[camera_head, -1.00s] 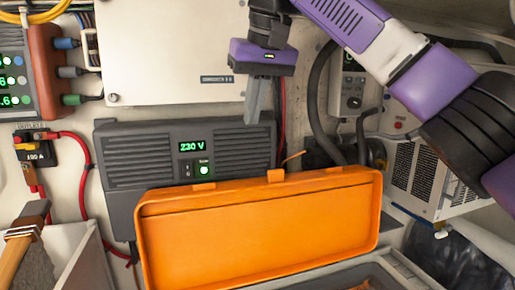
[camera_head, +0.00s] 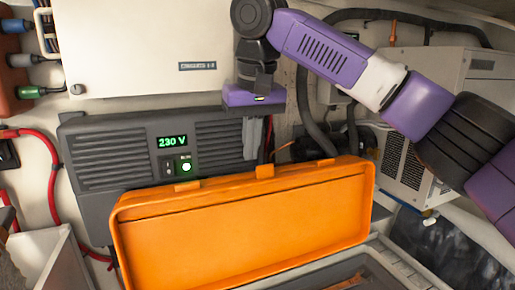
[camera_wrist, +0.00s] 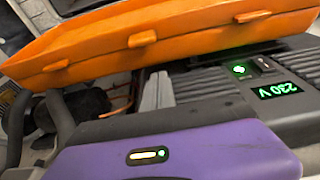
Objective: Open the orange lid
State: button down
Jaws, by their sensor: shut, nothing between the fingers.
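The orange lid (camera_head: 245,225) stands raised, near upright, its broad inner face toward the head camera, at the rear of an open grey box (camera_head: 408,270). Several small orange tabs line its top edge. In the wrist view the lid (camera_wrist: 110,45) runs across the top. My gripper (camera_head: 252,152) is shut and empty, pointing down just behind the lid's top edge, in front of the dark inverter. Its grey fingers (camera_wrist: 157,92) also show in the wrist view. I cannot tell whether they touch the lid. The box's inside is mostly hidden.
The dark inverter (camera_head: 110,160) with a green 230 V display is close behind the lid. A white cabinet (camera_head: 150,50) hangs above it. Red cables (camera_head: 50,190) run at left. Dark hoses and a vented white unit (camera_head: 405,165) stand at right.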

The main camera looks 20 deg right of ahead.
jog(key=shift+s+p, duration=0.55)
jog(key=shift+s, duration=1.4)
jog(key=shift+f, duration=0.15)
